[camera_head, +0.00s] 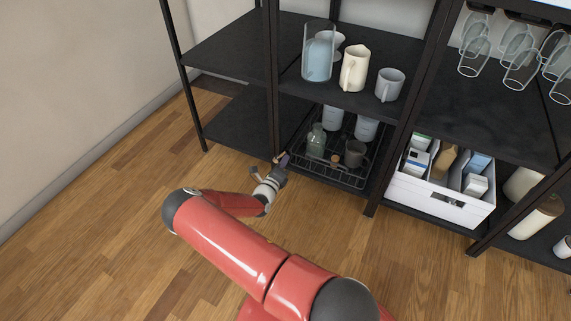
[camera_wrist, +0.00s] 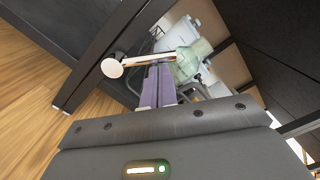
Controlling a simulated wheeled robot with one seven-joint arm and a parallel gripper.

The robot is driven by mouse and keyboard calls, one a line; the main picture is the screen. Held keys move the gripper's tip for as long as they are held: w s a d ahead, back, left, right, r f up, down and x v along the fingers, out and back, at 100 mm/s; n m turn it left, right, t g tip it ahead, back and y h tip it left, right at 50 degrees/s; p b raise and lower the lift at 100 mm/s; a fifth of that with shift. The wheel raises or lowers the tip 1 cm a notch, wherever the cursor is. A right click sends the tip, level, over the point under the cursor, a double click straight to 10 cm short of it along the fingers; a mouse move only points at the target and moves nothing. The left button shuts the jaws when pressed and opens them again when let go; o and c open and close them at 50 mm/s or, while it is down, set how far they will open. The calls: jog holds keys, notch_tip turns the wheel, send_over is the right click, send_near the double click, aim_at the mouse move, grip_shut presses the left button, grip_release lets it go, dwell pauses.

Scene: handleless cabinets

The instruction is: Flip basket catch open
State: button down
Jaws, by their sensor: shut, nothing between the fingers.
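The black wire basket (camera_head: 330,178) sits on the low shelf, holding a green bottle (camera_head: 317,139), a dark mug (camera_head: 354,153) and pale containers. In the wrist view, a catch (camera_wrist: 113,68) shows as a pale round end with a thin bar running right, beside the dark post and in front of the basket. My gripper (camera_head: 285,160) is at the basket's front left corner by the post. Its purple fingers (camera_wrist: 159,72) are together and empty, with their tips close to the catch's bar. I cannot tell whether they touch it.
Dark posts (camera_head: 272,80) frame the shelves; one stands right by my gripper. A jug and mugs (camera_head: 354,68) stand on the shelf above. A white box (camera_head: 440,201) is to the right. The wooden floor (camera_head: 110,225) in front is clear.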

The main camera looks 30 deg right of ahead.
jog(key=n, duration=0.1)
jog(key=w+a+r+n, duration=0.1)
jog(key=n, duration=0.3)
jog(key=shift+w+a+r, duration=0.2)
jog(key=shift+w+r, duration=0.2)
jog(key=shift+w+a, duration=0.15)
dwell(0.5)
